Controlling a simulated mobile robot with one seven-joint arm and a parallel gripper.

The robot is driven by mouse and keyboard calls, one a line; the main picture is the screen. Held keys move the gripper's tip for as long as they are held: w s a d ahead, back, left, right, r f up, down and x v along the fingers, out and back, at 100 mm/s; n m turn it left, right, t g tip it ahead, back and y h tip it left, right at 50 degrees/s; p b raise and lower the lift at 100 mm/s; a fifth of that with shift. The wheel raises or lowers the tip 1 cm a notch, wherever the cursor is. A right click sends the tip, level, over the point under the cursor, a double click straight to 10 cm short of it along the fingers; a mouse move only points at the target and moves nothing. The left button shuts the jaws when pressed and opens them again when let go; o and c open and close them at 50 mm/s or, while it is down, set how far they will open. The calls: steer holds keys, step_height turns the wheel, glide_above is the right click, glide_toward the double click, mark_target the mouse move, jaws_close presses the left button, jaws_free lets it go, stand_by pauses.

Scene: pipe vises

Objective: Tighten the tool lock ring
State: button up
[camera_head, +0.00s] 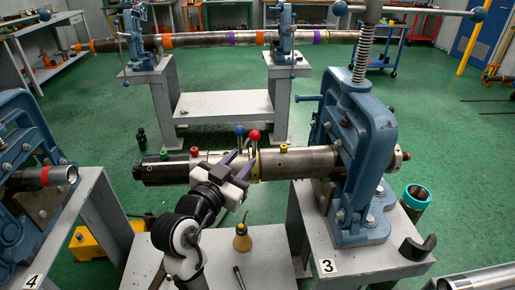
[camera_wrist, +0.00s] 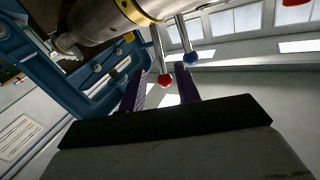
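The tool (camera_head: 300,162) is a horizontal steel cylinder held in the blue pipe vise (camera_head: 360,150) numbered 3, with a black left end. A gold ring (camera_head: 257,165) circles its middle; it also shows in the wrist view (camera_wrist: 135,13). Two levers stand beside it, one with a blue ball (camera_head: 239,130) and one with a red ball (camera_head: 254,135). My gripper (camera_head: 239,163) is at the tool's near side, just left of the gold ring. Its purple fingers are apart. In the wrist view the red ball (camera_wrist: 165,80) appears between the fingertips; contact is unclear.
A second blue vise (camera_head: 25,150) stands on the bench numbered 4 at left. A turquoise-rimmed cup (camera_head: 415,197) is right of the vise.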

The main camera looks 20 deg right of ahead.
mark_target(253, 146)
steer(key=p+x, duration=0.2)
steer(key=x, duration=0.7)
steer(key=shift+d+r, duration=0.15)
jaws_close()
